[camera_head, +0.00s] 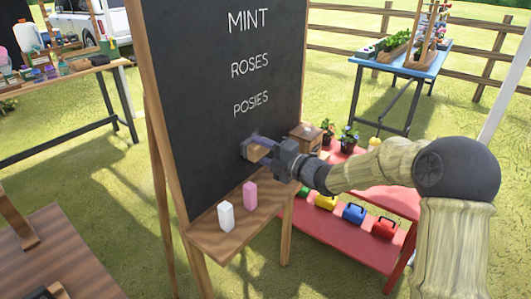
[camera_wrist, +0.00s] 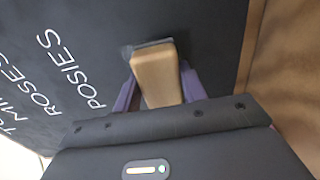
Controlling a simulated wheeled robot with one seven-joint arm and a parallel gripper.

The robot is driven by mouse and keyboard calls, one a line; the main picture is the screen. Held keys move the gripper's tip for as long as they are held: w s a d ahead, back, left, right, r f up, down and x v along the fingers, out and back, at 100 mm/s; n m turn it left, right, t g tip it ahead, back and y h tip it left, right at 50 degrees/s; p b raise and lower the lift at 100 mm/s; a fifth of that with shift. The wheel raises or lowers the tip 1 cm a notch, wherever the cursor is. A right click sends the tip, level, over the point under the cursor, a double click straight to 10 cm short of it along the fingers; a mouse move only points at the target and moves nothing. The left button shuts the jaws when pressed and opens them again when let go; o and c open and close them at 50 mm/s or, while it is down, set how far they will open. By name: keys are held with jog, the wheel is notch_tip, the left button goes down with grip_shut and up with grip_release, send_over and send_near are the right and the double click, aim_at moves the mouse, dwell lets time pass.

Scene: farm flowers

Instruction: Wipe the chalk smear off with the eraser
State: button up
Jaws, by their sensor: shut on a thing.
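The eraser (camera_wrist: 156,75) has a tan wooden back and a grey edge at its far end. My gripper (camera_head: 268,149) is shut on it, with a purple finger on each side in the wrist view. The eraser's far end is at the face of the blackboard (camera_head: 215,60), below the word POSIES, and appears to touch it. A faint grey patch shows beside the eraser's far end in the wrist view; I cannot tell whether it is chalk smear or the eraser's felt. The eraser and gripper hide the board behind them.
The board's wooden ledge (camera_head: 205,240) holds a white block (camera_head: 226,217) and a pink block (camera_head: 250,196). A red low shelf (camera_head: 330,238) with colored toolboxes and potted plants stands to the right. A blue table (camera_head: 420,68) is farther back.

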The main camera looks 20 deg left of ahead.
aim_at(240, 150)
jog(key=shift+s+a, duration=0.1)
jog(key=shift+s, duration=0.2)
jog(key=shift+s+a+f+b, duration=0.1)
jog(key=shift+s+a+b, duration=0.1)
jog(key=shift+s+b, duration=0.25)
jog(key=shift+s+a+b, duration=0.3)
jog(key=shift+s+b, duration=0.2)
jog(key=shift+b, duration=0.05)
jog(key=shift+s+a+b, duration=0.25)
jog(key=shift+s+b, duration=0.2)
jog(key=shift+b, duration=0.05)
jog(key=shift+s+a, duration=0.1)
jog(key=shift+s, duration=0.1)
jog(key=shift+r, duration=0.25)
jog(key=shift+r, duration=0.25)
